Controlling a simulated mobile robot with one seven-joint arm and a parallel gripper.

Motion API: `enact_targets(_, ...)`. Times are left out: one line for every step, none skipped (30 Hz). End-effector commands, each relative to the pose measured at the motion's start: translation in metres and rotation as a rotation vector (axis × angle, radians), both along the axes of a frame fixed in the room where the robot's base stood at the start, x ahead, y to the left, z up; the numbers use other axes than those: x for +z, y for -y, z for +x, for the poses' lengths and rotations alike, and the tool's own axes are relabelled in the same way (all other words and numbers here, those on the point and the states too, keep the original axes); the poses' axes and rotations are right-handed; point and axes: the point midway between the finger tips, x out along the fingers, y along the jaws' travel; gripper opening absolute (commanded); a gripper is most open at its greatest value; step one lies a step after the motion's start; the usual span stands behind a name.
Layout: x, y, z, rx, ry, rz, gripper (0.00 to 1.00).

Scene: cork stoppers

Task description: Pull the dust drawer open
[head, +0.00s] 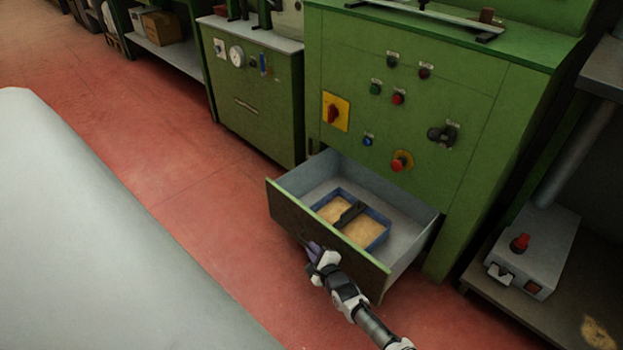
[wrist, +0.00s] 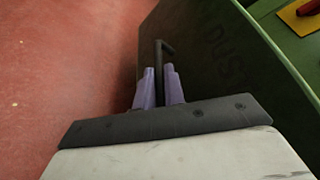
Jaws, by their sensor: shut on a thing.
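The dust drawer (head: 282,215) is in the lower part of the green machine cabinet (head: 460,110). It stands well out from the cabinet, and its grey inside shows in the head view. A blue tray (head: 382,236) with tan dust and a dark bar handle lies in it. My gripper (head: 312,250) is at the drawer's front. In the wrist view its purple fingers (wrist: 159,85) are shut on the dark drawer handle (wrist: 158,56), one on each side. The dark green drawer front (wrist: 205,45) bears faint lettering that looks like DUST. Part of the handle is hidden between the fingers.
Red floor (head: 190,170) is clear left of the drawer. A smaller green cabinet (head: 250,100) stands to the left. A grey bench part with a red button (head: 535,250) is at the right. A large pale surface (head: 90,240) fills the lower left.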

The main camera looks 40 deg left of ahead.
Motion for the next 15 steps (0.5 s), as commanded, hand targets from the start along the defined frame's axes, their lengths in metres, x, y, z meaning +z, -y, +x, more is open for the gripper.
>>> enact_targets(-0.0003, 0.0004, 0.0006, -0.001, 0.001, -0.001, 0.0)
enact_targets(-0.0002, 0.0004, 0.0008, -0.001, 0.0, -0.001, 0.0)
enact_targets(-0.0002, 0.0003, 0.0009, -0.001, 0.0, -0.001, 0.0)
enact_targets(-0.0001, 0.0005, 0.001, -0.001, 0.0, -0.001, 0.0)
enact_targets(0.0, 0.0004, 0.0011, -0.001, 0.0, -0.001, 0.0)
enact_targets(0.0, 0.0003, 0.001, -0.001, 0.0, -0.001, 0.0)
enact_targets(0.0, 0.0005, 0.0011, -0.001, 0.0, -0.001, 0.0)
enact_targets(0.0001, 0.0004, 0.0011, -0.001, 0.0, -0.001, 0.0)
enact_targets(0.0001, 0.0004, 0.0011, -0.001, 0.0, -0.001, 0.0)
enact_targets(0.0001, 0.0005, 0.0011, -0.001, 0.0, -0.001, 0.0)
enact_targets(0.0001, 0.0005, 0.0011, -0.001, 0.0, -0.001, 0.0)
enact_targets(0.0001, 0.0005, 0.0011, -0.001, 0.0, -0.001, 0.0)
enact_targets(0.0, 0.0005, 0.0012, -0.001, 0.0, -0.001, 0.0)
enact_targets(0.0, 0.0005, 0.0012, -0.001, 0.0, -0.001, 0.15)
enact_targets(0.0, 0.0005, 0.0012, -0.001, 0.0, -0.001, 0.2)
